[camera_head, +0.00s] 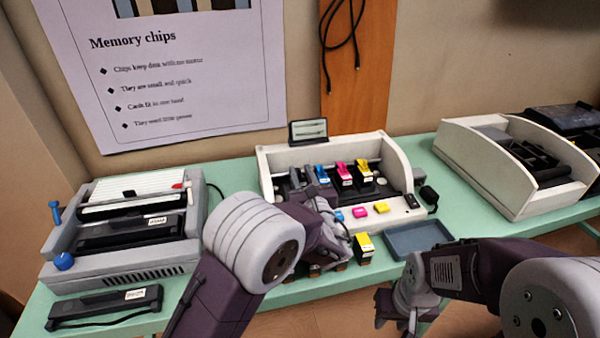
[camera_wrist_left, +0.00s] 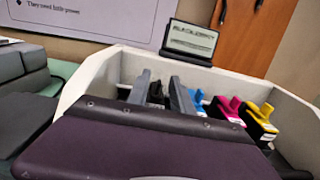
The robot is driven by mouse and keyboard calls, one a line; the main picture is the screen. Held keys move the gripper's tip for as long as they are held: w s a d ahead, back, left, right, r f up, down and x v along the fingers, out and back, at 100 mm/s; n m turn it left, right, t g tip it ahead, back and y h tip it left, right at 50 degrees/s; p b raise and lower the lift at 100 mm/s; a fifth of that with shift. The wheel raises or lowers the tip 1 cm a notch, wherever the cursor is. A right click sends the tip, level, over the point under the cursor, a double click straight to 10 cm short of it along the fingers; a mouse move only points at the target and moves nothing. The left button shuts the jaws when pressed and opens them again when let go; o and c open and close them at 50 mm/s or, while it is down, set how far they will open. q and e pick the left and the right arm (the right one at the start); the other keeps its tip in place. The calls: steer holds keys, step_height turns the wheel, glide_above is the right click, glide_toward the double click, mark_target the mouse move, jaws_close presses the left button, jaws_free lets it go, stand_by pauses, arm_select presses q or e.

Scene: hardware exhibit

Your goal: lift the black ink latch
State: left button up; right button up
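The white printer (camera_head: 400,165) stands open on the table, with cyan, magenta and yellow cartridges in a row, each with a coloured latch. The black ink latch (camera_wrist_left: 156,92) is at the left end of this row in the left wrist view, between my fingers and mostly hidden. My left gripper (camera_head: 303,182) reaches over the printer's front into the bay; in the left wrist view its two grey fingers (camera_wrist_left: 160,95) stand apart on either side of the black part. I cannot tell whether they touch it. My right gripper (camera_head: 397,318) hangs low at the table's front edge, partly hidden by its wrist.
A loose yellow cartridge (camera_head: 363,249) stands before the printer, beside a blue-grey tray (camera_head: 412,238). A small display (camera_head: 308,131) rises behind the printer. A grey machine (camera_head: 125,232) with a black unit (camera_head: 105,306) before it is left; another open white machine (camera_head: 480,170) is right.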

mark_target(298, 172)
arm_select(q)
steer(key=shift+w+a, duration=0.2)
steer(key=shift+w, duration=0.4)
jaws_close()
steer(key=shift+r+p, duration=0.25)
steer(key=shift+p, duration=0.25)
steer(key=g+p, duration=0.2)
steer(key=p, duration=0.3)
steer(key=w+r+g+h+p, duration=0.1)
steer(key=g+p, duration=0.1)
steer(key=p, duration=0.4)
steer(key=r+g+h+p, duration=0.1)
steer(key=g+p, duration=0.1)
steer(key=p, duration=0.3)
steer(key=shift+w+a, duration=0.25)
steer(key=shift+w, duration=0.05)
steer(key=shift+w+f+g+p, duration=0.1)
steer(key=shift+f+g+p, duration=0.2)
steer(key=shift+g+p, duration=0.3)
jaws_free()
